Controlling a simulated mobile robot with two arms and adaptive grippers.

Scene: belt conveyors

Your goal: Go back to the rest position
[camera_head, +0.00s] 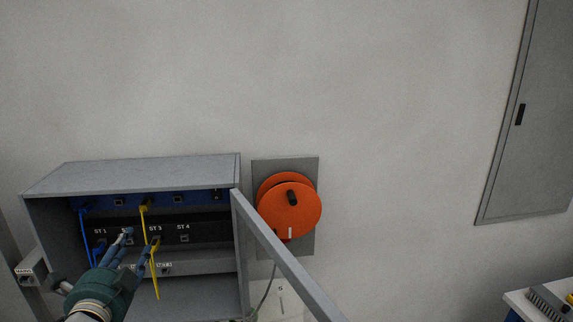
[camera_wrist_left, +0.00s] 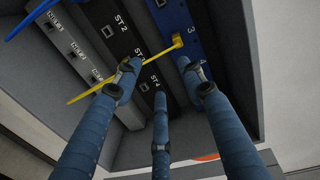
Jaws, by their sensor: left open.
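My left gripper (camera_head: 127,240) reaches from the lower left into an open grey cabinet (camera_head: 150,168). Its three blue fingers are spread apart in the left wrist view (camera_wrist_left: 160,78), with nothing held between them. The fingertips are in front of the black port panel (camera_head: 205,230), close to the ST 2 label, which they partly cover. A yellow cable (camera_head: 157,285) hangs near ST 3, just right of the fingers. In the left wrist view a yellow cable (camera_wrist_left: 85,94) crosses by the fingers; I cannot tell whether they touch it. My right gripper is not in view.
A blue cable (camera_head: 85,235) runs down at the cabinet's left from the blue panel (camera_head: 102,203). The cabinet's open door (camera_head: 280,258) sticks out at its right. An orange reel (camera_head: 292,215) is on the wall beyond it. The wall above is clear.

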